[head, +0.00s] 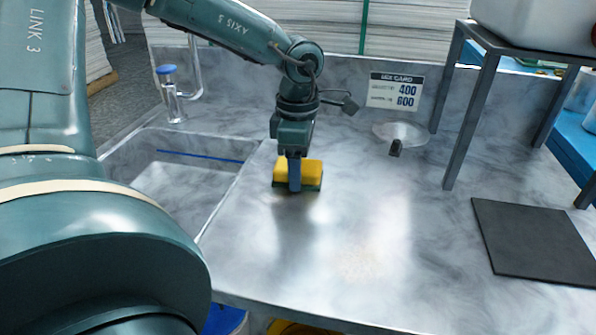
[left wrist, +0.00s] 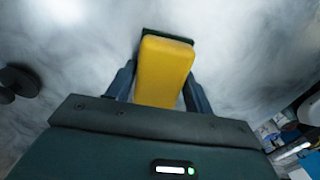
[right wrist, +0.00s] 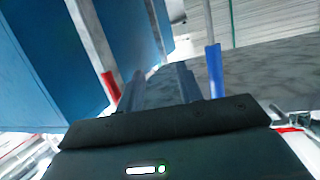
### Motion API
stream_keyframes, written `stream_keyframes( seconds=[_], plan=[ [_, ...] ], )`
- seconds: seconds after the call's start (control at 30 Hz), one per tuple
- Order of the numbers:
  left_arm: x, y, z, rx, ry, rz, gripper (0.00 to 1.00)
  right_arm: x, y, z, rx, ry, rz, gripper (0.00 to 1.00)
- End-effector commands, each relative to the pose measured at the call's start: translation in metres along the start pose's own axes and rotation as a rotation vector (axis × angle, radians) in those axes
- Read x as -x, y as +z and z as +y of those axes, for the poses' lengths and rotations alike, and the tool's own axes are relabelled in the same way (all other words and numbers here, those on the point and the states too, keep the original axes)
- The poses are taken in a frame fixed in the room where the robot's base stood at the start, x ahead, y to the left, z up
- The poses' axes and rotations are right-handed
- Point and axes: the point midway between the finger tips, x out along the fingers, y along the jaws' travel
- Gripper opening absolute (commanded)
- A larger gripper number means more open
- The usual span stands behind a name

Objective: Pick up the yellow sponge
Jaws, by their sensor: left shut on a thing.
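The yellow sponge (head: 312,170) is at the counter by the sink's right edge, with a dark green layer under it. It also shows in the left wrist view (left wrist: 164,72), between the two fingers. My left gripper (head: 295,178) points down and is shut on the sponge, and one finger covers part of its near side. I cannot tell whether the sponge touches the counter. My right gripper (right wrist: 159,75) is out of the head view. In the right wrist view its fingers stand apart with nothing between them.
The sink (head: 185,185) lies left of the sponge. A soap dispenser (head: 171,95) stands behind the sink. A sign (head: 395,91) leans at the back wall. A metal-legged stand (head: 470,120) and a dark mat (head: 530,240) are at right. The middle of the counter is clear.

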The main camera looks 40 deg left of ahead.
Motion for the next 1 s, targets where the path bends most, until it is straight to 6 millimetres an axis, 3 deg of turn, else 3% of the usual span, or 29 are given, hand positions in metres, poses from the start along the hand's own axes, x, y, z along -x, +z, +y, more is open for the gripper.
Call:
stream_keyframes(
  seconds=[0.27,0.7,1.0],
  plan=[
    [0.004,0.0,0.0,0.0,0.002,-0.001,0.29,0.002,0.002,-0.001,-0.003,0.0,-0.009,0.36],
    [0.083,0.0,0.001,0.001,0.003,-0.002,0.29,0.009,-0.009,0.002,-0.027,0.009,0.003,0.36],
    [0.101,0.0,0.0,0.0,0.001,0.0,0.29,0.011,-0.015,0.005,-0.036,0.021,0.02,0.36]
  ],
)
